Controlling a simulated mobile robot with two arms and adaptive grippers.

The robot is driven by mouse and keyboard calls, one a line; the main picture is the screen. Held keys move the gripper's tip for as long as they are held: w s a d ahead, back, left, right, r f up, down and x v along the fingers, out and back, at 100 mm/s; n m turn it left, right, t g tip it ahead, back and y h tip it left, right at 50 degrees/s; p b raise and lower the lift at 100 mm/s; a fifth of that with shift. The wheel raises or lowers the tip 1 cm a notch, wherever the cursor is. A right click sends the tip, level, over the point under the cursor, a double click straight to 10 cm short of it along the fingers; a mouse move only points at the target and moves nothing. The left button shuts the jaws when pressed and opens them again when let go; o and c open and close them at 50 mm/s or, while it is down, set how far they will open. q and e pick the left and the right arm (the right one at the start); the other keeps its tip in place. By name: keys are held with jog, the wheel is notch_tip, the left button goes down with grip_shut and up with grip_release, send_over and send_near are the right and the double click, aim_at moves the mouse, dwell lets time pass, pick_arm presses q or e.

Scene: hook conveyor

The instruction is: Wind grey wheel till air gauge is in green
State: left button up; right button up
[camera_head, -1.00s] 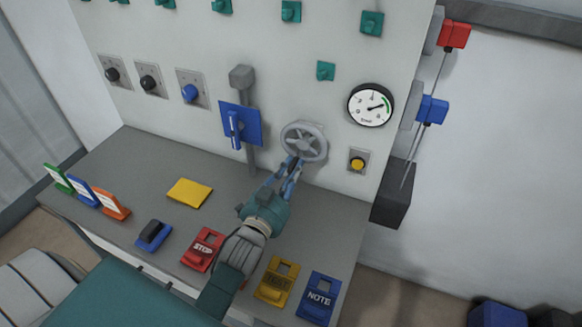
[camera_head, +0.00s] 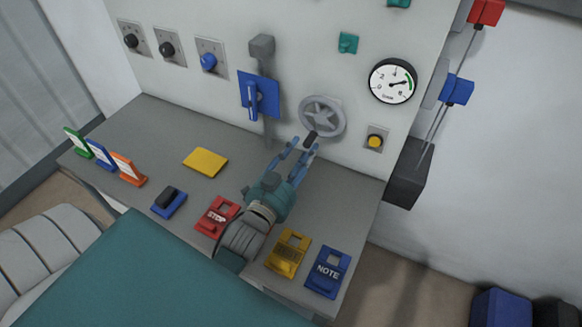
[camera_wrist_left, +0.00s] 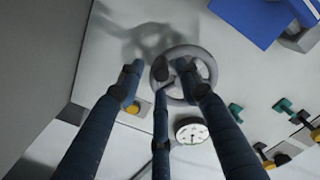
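The grey wheel (camera_head: 322,117) is mounted on the white panel and also shows in the wrist view (camera_wrist_left: 208,63). My left gripper (camera_head: 301,145) is just in front of the wheel's lower left. In the left wrist view its fingers (camera_wrist_left: 163,82) are spread apart, with the wheel beyond them and partly covered; I cannot tell whether any finger touches it. The air gauge (camera_head: 393,81), white with a black rim, is up and right of the wheel. Its needle points right, close to the green arc; the exact reading is too small to tell. My right gripper is not in view.
A yellow button (camera_head: 375,141) is right of the wheel, and a blue lever plate (camera_head: 270,96) is left of it. The grey desk (camera_head: 170,135) below carries a yellow pad (camera_head: 205,162), a red STOP block (camera_head: 216,217) and a blue NOTE block (camera_head: 327,272).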

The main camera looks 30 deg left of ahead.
pick_arm(q)
jog(key=s, duration=0.8)
jog(key=shift+s+d, duration=0.15)
jog(key=shift+d, duration=0.1)
jog(key=shift+r, duration=0.1)
